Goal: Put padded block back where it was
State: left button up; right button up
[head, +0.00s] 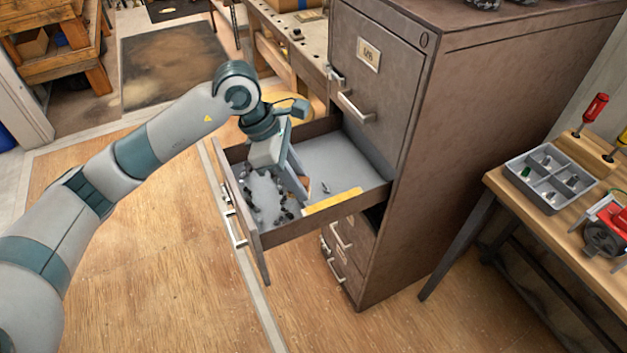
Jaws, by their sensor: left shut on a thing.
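My left gripper (290,185) reaches down into the open drawer (262,240) of the brown filing cabinet. It is shut on what seems to be the padded block, mostly hidden by the fingers and hard to make out. A yellow bar (333,201) lies along the near side wall of the drawer, close to the fingertips. I cannot tell whether the fingers touch it. Several small dark pieces (255,205) lie scattered on the drawer's grey floor near its front. My right gripper is out of view.
The filing cabinet (430,150) stands upright behind the drawer, its upper drawer (375,85) shut. At right, a workbench (545,225) bears a grey compartment tray (541,196), a red-handled screwdriver (597,106) and a red tool (612,220). The back of the drawer floor looks mostly clear.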

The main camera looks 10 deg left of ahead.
pick_arm(q)
jog(key=shift+s+a+f+m+g, duration=0.15)
jog(key=shift+s+a+m+g, duration=0.1)
jog(key=shift+m, duration=0.3)
jog(key=shift+s+a+f+m+g, duration=0.15)
jog(key=shift+s+m, duration=0.1)
jog(key=shift+m, duration=0.3)
jog(key=s+a+m+g+y, duration=0.1)
jog(key=s+a+m, duration=0.1)
jog(key=m, duration=0.3)
jog(key=s+a+m+g+y+b, duration=0.1)
jog(key=s+a+m, duration=0.1)
jog(key=m, duration=0.3)
jog(key=s+a+m+g+y, duration=0.2)
jog(key=s+a+m, duration=0.1)
jog(key=m, duration=0.2)
jog(key=shift+f, duration=0.25)
jog(key=shift+s+a+r+m+y+b, duration=0.1)
jog(key=shift+s+a+m+y+b, duration=0.3)
jog(key=shift+m, duration=0.6)
